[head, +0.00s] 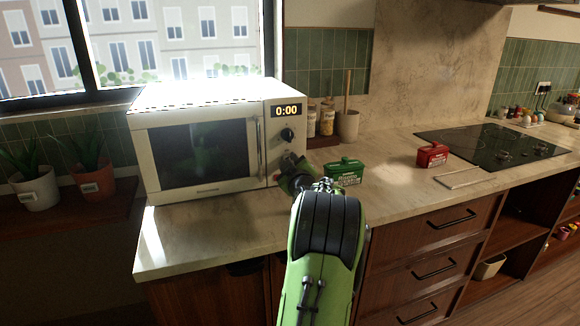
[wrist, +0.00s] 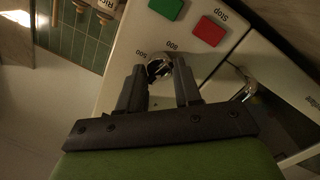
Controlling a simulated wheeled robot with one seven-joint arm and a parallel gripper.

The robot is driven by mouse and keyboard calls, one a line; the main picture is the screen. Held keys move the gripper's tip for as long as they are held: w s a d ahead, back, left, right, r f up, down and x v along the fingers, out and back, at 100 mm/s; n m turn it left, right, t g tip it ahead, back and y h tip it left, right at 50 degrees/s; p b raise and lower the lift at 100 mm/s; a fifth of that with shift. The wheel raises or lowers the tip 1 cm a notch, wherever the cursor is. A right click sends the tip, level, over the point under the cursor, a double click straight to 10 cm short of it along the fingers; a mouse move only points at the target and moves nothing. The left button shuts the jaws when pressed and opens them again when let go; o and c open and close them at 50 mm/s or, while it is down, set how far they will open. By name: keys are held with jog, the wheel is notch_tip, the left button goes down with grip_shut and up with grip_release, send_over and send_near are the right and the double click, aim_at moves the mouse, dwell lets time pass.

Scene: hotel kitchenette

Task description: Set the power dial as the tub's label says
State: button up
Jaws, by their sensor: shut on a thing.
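The white microwave (head: 195,150) stands on the counter and its display reads 0:00. In the wrist view, my gripper (wrist: 160,78) is shut on a dark and silvery dial (wrist: 158,67), one fingertip on each side. Small numbers stand beside this dial, one seemingly 800; its pointer setting is hidden or too dark to tell. In the head view, my gripper (head: 292,168) is at the lower control panel, hiding the gripped dial. Another black dial (head: 287,134) shows above it. A green tub (head: 345,171) and a red tub (head: 432,154) stand on the counter; their label text is too small to read.
A green button (wrist: 166,8) and a red Stop button (wrist: 209,31) lie close to the gripped dial. The door handle (wrist: 248,89) is beside it. Jars (head: 327,118) and a utensil crock (head: 347,125) stand behind. The black hob (head: 490,148) is at right.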

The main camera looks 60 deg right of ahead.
jog(key=shift+s+d+m+t+y+p, duration=0.1)
jog(key=shift+m+t+y+p, duration=0.4)
jog(key=shift+m+p, duration=3.05)
jog(key=shift+s+d+m+t+y+p, duration=0.1)
jog(key=shift+m+t+y+p, duration=0.5)
jog(key=shift+m, duration=5.7)
jog(key=shift+s+d+m+t+y+p, duration=0.1)
jog(key=shift+m+t+y+p, duration=0.35)
jog(key=shift+m+p, duration=3.15)
jog(key=m+b, duration=0.2)
jog(key=m, duration=0.1)
jog(key=shift+f, duration=0.1)
jog(key=o, duration=1)
jog(key=shift+o, duration=0.2)
